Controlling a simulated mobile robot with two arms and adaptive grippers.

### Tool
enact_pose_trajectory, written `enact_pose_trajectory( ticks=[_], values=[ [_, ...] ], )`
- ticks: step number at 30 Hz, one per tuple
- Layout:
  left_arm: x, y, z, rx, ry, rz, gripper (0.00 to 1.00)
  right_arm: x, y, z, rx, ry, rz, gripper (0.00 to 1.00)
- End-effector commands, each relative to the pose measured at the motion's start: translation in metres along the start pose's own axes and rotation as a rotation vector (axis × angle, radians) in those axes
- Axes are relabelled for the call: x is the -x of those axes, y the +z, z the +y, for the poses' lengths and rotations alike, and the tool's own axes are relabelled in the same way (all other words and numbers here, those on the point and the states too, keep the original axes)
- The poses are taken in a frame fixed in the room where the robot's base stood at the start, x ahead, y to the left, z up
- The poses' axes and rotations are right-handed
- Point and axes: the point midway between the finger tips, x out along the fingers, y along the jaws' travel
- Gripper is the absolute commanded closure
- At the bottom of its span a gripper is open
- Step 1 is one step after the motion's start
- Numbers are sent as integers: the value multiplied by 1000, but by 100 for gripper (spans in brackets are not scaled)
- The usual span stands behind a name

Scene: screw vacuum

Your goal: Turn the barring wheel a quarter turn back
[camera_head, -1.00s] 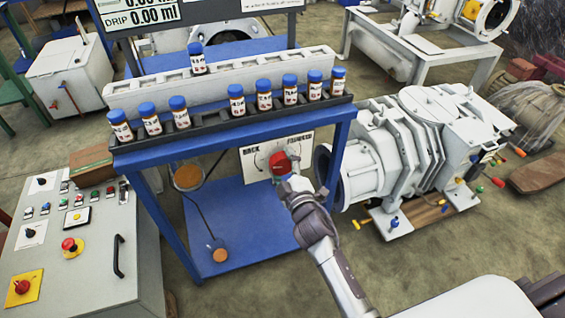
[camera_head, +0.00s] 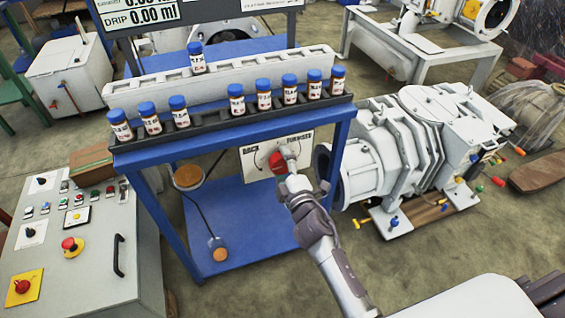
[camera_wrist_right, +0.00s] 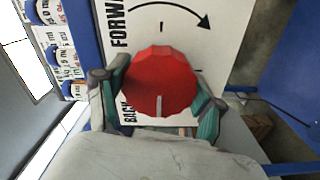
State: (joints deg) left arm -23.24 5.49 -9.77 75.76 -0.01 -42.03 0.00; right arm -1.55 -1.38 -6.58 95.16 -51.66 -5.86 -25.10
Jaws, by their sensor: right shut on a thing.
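The red barring wheel (camera_head: 279,161) sits on a white plate (camera_head: 252,165) marked BACK and FORWARD, on the front of the blue stand. In the right wrist view the wheel (camera_wrist_right: 160,82) is a faceted red knob with a pale line pointing toward my gripper. My right gripper (camera_head: 287,158) is at the wheel, and the right wrist view shows its fingers (camera_wrist_right: 157,95) on either side of the knob, shut on it. The fingers cover part of the BACK lettering. My left gripper is in neither view.
A rack (camera_head: 230,127) of several blue-capped bottles stands on the blue stand (camera_head: 220,150). A white ribbed pump (camera_head: 390,160) is close on the right. A grey control cabinet (camera_head: 110,255) stands at the left.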

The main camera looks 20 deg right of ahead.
Motion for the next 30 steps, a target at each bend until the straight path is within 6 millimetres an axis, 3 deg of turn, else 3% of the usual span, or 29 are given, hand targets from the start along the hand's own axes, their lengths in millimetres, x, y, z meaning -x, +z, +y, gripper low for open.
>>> enact_pose_trajectory(
  ticks=[2, 3, 8, 20, 30],
  values=[
    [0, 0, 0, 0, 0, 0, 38, 0, 0, -1, 1, -1, 1, 67],
    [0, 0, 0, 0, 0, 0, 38, 0, 0, -1, 1, -1, 1, 30],
    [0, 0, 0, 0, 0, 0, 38, 0, 0, -1, 0, -1, 1, 7],
    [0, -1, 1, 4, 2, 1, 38, 7, 0, -2, -2, -2, 0, 7],
    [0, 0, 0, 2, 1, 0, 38, 72, 0, -2, -3, -4, -2, 7]
  ],
)
